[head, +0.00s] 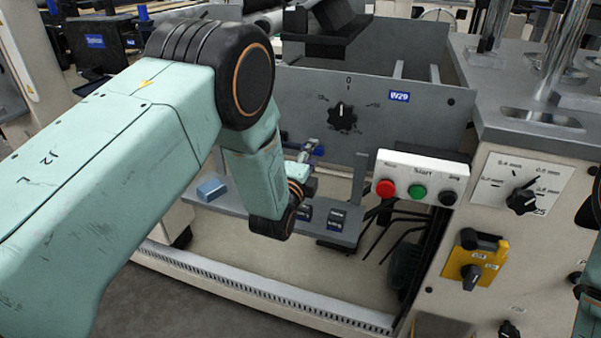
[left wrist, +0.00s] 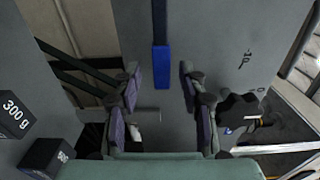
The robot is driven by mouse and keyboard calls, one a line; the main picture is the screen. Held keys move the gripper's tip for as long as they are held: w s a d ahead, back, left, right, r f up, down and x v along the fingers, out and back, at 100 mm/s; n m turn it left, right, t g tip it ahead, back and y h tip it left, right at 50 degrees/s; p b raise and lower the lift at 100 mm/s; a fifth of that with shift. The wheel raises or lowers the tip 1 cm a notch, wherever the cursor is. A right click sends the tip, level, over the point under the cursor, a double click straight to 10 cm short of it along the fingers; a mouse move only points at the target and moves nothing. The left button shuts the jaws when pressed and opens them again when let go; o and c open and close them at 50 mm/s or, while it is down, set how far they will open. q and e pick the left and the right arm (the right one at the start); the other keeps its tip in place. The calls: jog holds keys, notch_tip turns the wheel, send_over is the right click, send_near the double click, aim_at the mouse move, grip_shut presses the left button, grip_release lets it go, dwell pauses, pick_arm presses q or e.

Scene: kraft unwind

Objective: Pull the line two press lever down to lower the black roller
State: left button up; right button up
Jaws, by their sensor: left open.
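A bar with a blue grip (left wrist: 162,60) shows in the left wrist view, in line with the gap between the fingers of my left gripper (left wrist: 159,74). It looks like the press lever, but no line label on it is readable. The gripper is open, with one finger on each side of the gap, and no finger visibly closes on the grip. In the head view my left arm reaches in front of the grey panel (head: 300,95), and its fingers are mostly hidden. A small blue part (head: 310,148) shows just beyond the wrist. I cannot identify the black roller with certainty.
A black dial (head: 342,116) is on the panel, close to the right finger in the wrist view (left wrist: 238,108). A button box (head: 421,178) stands to the right. A blue block (head: 211,189) lies on the shelf. Black weights (left wrist: 15,115) are at the wrist view's left.

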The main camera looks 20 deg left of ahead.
pick_arm(q)
jog(key=s, duration=0.9)
jog(key=shift+s+a, duration=0.15)
jog(key=shift+s, duration=0.15)
jog(key=s+a+f+n+g, duration=0.2)
jog(key=s+f+n+g, duration=0.7)
jog(key=s+f+n, duration=0.45)
jog(key=s+a+f+n+g+p, duration=0.1)
jog(key=s+f+g, duration=0.3)
jog(key=s, duration=0.9)
jog(key=s+a+f+n+g+p, duration=0.1)
jog(key=s+f+n+g, duration=0.2)
jog(key=s, duration=1)
jog(key=shift+s+a+f+n+g+y+p, duration=0.15)
jog(key=shift+s+f+n+g+y+p, duration=0.2)
jog(key=shift+n+g, duration=0.55)
